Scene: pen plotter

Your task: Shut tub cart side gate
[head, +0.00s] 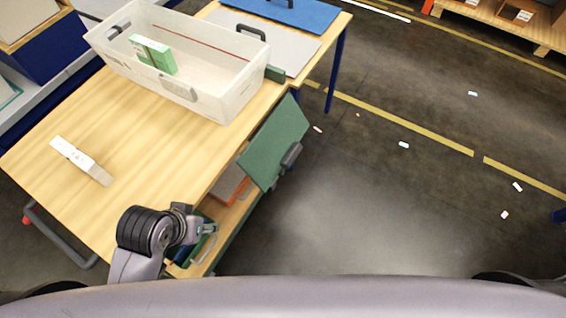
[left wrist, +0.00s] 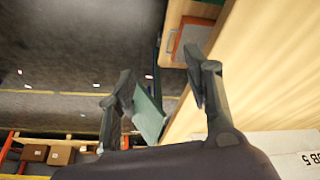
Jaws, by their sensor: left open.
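The cart (head: 140,100) has a pale wooden top and a lower shelf. Its green side gate (head: 275,140) stands swung out from the cart's right side over the floor, with a dark handle (head: 291,156) on its outer part. My left gripper (head: 212,229) is beside the near right edge of the cart, apart from the gate and nearer to me. In the left wrist view my open left gripper (left wrist: 160,85) has nothing in its grip; the green gate (left wrist: 149,115) shows beyond and between the fingers. My right gripper is not in view.
A white tub (head: 225,95) with a green box (head: 153,54) stands on the cart top. A white labelled strip (head: 80,158) lies nearer. Orange-edged things (head: 229,184) sit on the lower shelf. The floor (head: 390,210) right of the gate is clear except for small scraps.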

